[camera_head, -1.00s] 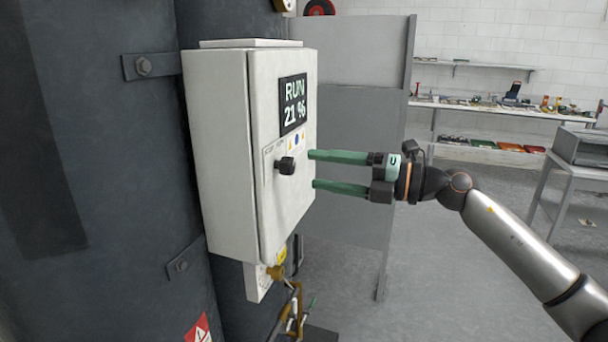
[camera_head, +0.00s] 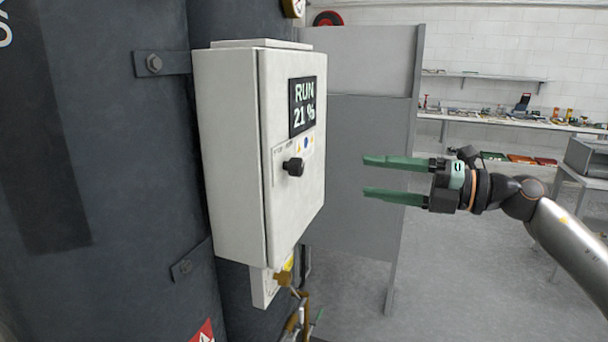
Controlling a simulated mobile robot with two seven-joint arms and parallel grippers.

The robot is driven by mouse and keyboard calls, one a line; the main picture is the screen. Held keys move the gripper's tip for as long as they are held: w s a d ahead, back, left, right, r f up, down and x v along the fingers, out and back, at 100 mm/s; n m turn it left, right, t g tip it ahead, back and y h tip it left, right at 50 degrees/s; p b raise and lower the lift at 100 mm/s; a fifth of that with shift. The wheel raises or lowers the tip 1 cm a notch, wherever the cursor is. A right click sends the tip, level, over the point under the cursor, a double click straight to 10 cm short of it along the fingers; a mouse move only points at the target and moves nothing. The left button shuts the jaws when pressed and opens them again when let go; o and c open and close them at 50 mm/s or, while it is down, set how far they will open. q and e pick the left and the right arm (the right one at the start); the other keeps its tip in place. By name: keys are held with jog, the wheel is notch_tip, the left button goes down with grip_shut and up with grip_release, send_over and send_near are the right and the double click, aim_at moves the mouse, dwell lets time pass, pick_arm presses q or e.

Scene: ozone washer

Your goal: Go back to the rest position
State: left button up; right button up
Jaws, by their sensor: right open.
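My right gripper (camera_head: 364,176) is open and empty, with two parallel green fingers pointing left. It hangs in the air to the right of a white control box (camera_head: 228,160), clear of it. On the box's front are a black knob (camera_head: 293,167) and a dark display (camera_head: 302,106) reading "RUN 21 %". The gap between the fingertips and the knob is plain to see. My left gripper is not in the view.
The box is mounted by a large dark tank (camera_head: 110,200) on the left. A grey panel (camera_head: 365,130) stands behind my right gripper. Shelves (camera_head: 500,122) with small items line the back wall. Open floor (camera_head: 470,270) shows at the lower right.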

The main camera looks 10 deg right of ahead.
jog(key=s+a+f+m+t+h, duration=0.1)
jog(key=a+f+m+t+h, duration=0.25)
jog(key=f+m, duration=0.9)
jog(key=s+a+f+m+t+h, duration=0.1)
jog(key=a+f+m+t+h, duration=0.2)
jog(key=f+m, duration=1)
jog(key=s+f+m+g+h, duration=0.2)
jog(key=s+f+g+h, duration=0.1)
jog(key=s+f, duration=0.8)
jog(key=s+f+m+g+h, duration=0.3)
jog(key=s+f, duration=0.9)
jog(key=f, duration=0.7)
jog(key=shift+s+a+m+g, duration=0.25)
jog(key=shift+m+g, duration=0.1)
jog(key=shift+g, duration=0.3)
jog(key=shift+c, duration=0.2)
